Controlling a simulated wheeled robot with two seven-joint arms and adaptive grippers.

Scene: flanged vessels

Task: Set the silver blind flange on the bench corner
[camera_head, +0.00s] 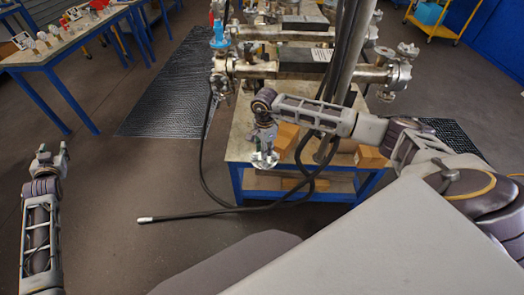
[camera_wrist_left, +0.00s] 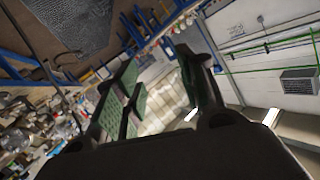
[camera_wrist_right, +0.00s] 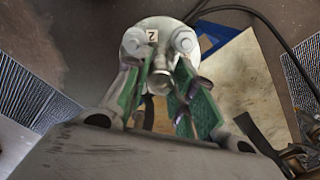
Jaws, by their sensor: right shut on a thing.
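The bench (camera_head: 238,148) has a pale top and blue frame. In the right wrist view the flange overlaps floor and the blue corner; I cannot tell its height. My left gripper (camera_head: 50,155) is open and empty, far left over the floor.
Flanged vessels (camera_head: 300,65) fill the back of the bench. Cardboard boxes (camera_head: 286,135) stand just right of my right gripper. Black hoses hang in front, one ending over the floor (camera_head: 160,219). Another blue-legged table (camera_head: 75,45) is at the upper left.

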